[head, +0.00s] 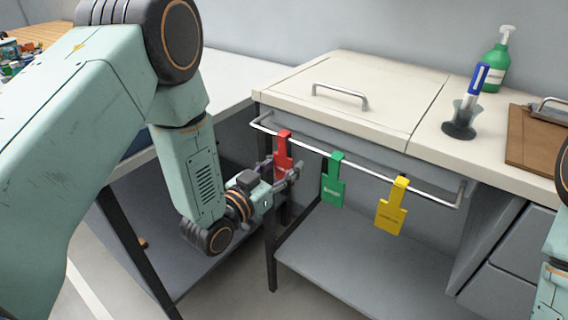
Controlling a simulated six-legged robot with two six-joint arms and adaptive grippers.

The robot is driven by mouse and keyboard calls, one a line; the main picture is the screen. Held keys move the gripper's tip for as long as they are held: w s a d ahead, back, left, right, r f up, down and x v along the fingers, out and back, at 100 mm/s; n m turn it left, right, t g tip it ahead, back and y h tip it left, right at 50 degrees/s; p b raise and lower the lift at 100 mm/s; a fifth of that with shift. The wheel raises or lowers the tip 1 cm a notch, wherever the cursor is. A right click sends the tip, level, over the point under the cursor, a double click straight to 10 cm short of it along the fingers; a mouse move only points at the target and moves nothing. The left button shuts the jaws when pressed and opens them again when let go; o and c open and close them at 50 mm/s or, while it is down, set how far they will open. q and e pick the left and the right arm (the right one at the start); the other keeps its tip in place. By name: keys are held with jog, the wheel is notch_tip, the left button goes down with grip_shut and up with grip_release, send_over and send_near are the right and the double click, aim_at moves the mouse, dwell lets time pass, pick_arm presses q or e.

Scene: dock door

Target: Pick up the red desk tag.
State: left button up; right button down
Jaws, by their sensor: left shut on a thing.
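The red tag (283,148) hangs by its top hook over the silver rail on the front of the desk, at the left of the hanging tags. My left gripper (284,171) is at the red tag, with its fingers shut on the tag's lower part. The fingers hide some of that lower part. A green tag (333,182) and a yellow tag (392,207) hang from the same rail to the right, apart from my gripper. Part of my right arm shows at the right edge; its gripper is out of view.
The rail (365,166) runs along the desk front. On the desk top (300,90) are a handle (340,92), a pen in a dark holder (460,124), a green pump bottle (495,66) and a clipboard (535,140). A grey lower shelf (370,270) lies below.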

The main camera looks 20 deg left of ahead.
pick_arm(q)
jog(key=shift+s+a+r, duration=0.2)
jog(key=shift+r, duration=0.15)
jog(key=s+a+r+p, duration=0.1)
jog(key=s+r, duration=0.1)
jog(key=s, duration=0.1)
jog(key=s+a+r+p, duration=0.1)
jog(key=s+r, duration=0.1)
jog(key=s, duration=0.2)
jog(key=s+a+r+p, duration=0.2)
jog(key=s, duration=0.1)
jog(key=shift+s+r, duration=0.2)
jog(key=shift+s, duration=0.15)
jog(key=shift+c, duration=0.3)
jog(key=shift+s+d+f+m+g+h+p, duration=0.2)
jog(key=shift+s+d+f+m+h, duration=0.1)
jog(key=shift+s+d+f+h, duration=0.3)
jog(key=shift+s+d+f+m+g+h+p, duration=0.2)
jog(key=shift+s+d+f+m+h, duration=0.15)
jog(key=shift+s, duration=0.35)
jog(key=shift+s+d+f+m+g+h+p, duration=0.15)
jog(key=shift+s+d+f+m+g+h, duration=0.1)
jog(key=shift+s+d+f+h, duration=0.25)
